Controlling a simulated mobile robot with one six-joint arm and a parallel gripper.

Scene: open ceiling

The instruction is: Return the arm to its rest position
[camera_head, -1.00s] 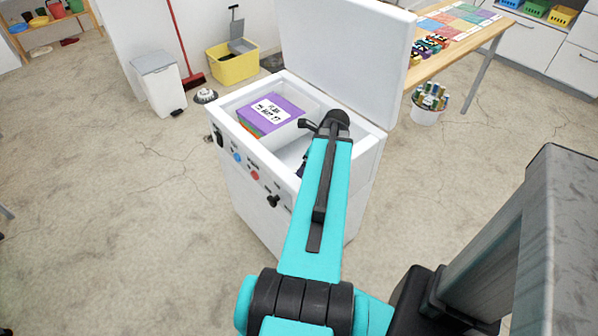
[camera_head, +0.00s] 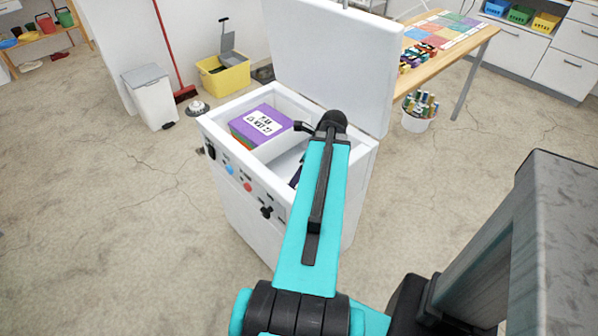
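My arm (camera_head: 318,215), teal and black, reaches forward over a white box-shaped cabinet (camera_head: 225,185) with an open lid. My gripper lies beyond the black wrist at the arm's far end, and its fingertips are hidden behind the arm, so I cannot tell whether it is open or shut. In the left compartment sits a stack with a purple top and a white label (camera_head: 262,123).
The raised lid (camera_head: 335,60) stands close behind the wrist. A wooden table (camera_head: 470,45) with coloured squares is at the back right, with a white bucket (camera_head: 417,122) below. A white bin (camera_head: 150,98) and yellow tub (camera_head: 224,76) stand back left. The floor at left is clear.

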